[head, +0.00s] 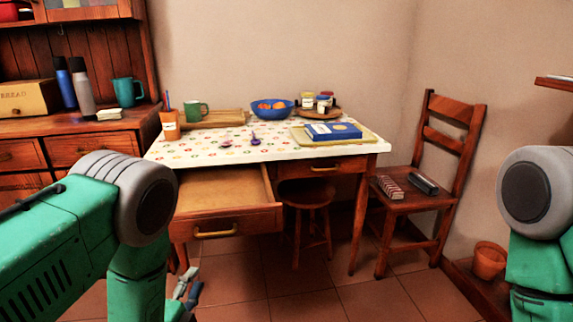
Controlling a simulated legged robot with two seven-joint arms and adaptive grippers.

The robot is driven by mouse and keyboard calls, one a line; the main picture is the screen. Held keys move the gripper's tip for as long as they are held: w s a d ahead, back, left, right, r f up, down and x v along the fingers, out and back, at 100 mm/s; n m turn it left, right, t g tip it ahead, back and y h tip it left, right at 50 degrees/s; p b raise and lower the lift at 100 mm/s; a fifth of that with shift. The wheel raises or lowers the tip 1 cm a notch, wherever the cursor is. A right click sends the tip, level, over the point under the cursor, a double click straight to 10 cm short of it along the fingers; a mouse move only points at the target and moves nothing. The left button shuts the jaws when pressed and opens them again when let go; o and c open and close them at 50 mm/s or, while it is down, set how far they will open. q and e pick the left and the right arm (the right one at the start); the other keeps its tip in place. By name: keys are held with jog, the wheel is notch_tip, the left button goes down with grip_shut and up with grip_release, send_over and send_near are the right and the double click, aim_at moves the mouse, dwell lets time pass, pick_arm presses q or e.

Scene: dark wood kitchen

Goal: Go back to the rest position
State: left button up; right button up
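My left arm, green with a grey joint, comes in from the left. My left gripper (194,281) hangs low in front of the table, below the drawer (226,234). Its two fingertips show apart with nothing between them; the rest is partly hidden behind my forearm. My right arm shows at the right edge, and its gripper is out of view. The drawer of the table (278,152) is pulled out, and the part of its inside that shows is bare.
A stool (305,195) stands under the table. A chair (415,198) at the right holds two small items. A blue bowl (272,110), a blue box (333,131) and a green mug (196,111) are on the table. A terracotta pot (489,261) stands at the lower right.

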pick_arm(q)
jog(key=s+a+f+n+g+y+p, duration=0.1)
jog(key=s+n+g+p, duration=0.3)
jog(key=s, duration=1.2)
jog(key=s+a+f+n+g+y+p, duration=0.1)
jog(key=s+n+g+p, duration=0.3)
jog(key=s+n+g, duration=0.9)
jog(key=s+f, duration=0.1)
jog(key=s, duration=0.2)
jog(key=shift+s+a+f+n+g+p, duration=0.25)
jog(key=shift+f+n+g+p, duration=0.05)
jog(key=shift+f+n+p, duration=0.1)
jog(key=shift+w, duration=0.15)
